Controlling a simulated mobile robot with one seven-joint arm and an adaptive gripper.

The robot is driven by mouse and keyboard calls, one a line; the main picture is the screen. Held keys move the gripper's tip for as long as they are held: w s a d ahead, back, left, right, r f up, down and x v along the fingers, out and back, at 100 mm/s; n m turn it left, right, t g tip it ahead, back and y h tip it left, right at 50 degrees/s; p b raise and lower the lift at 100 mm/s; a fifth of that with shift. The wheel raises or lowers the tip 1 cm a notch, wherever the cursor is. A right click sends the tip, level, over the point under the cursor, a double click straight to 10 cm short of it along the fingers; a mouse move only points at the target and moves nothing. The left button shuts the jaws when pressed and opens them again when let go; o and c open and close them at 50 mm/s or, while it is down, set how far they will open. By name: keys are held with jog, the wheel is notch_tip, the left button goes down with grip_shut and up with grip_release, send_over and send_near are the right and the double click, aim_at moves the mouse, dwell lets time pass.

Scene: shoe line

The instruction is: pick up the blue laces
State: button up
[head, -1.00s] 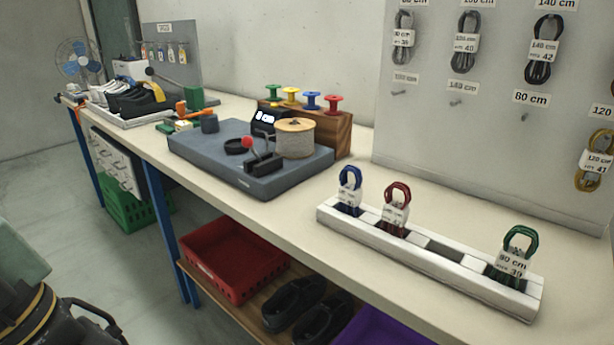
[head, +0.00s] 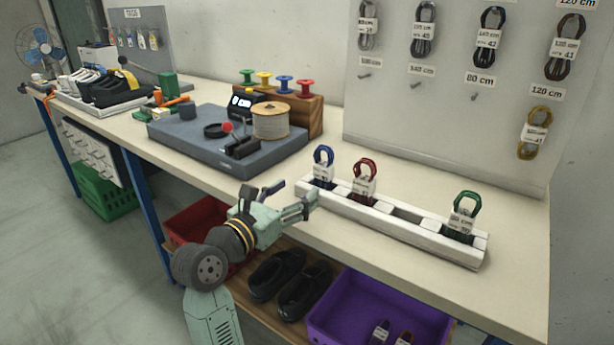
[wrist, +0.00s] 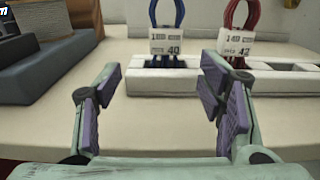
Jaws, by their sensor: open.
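The blue laces (head: 323,156) stand as an upright loop with a white label in the left slot of a white slotted rack (head: 345,203) on the bench. They also show in the wrist view (wrist: 167,14), above a label reading 40, straight ahead between my fingers. My gripper (head: 297,199) is open and empty at the bench's front edge, just short of the rack's left end. In the wrist view my gripper (wrist: 160,104) has its fingers spread wide on either side, apart from the laces.
Red laces (head: 365,168) stand in the rack close to the right of the blue ones. Green laces (head: 466,202) are near its right end. A grey machine base (head: 200,140) with a spool (head: 270,121) lies to the left. A purple crate (head: 365,310) is below.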

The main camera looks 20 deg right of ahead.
aim_at(321, 174)
jog(key=p+x, duration=0.1)
jog(key=x, duration=0.4)
jog(key=shift+s, duration=0.1)
jog(key=x, duration=0.1)
jog(key=p+x, duration=0.1)
jog(key=x, duration=0.3)
jog(key=shift+s+d+r+p, duration=0.2)
jog(key=shift+s+r+p, duration=0.05)
jog(key=shift+p, duration=0.1)
jog(key=shift+w+d+f, duration=0.1)
jog(key=shift+w+d, duration=0.1)
jog(key=c, duration=1.1)
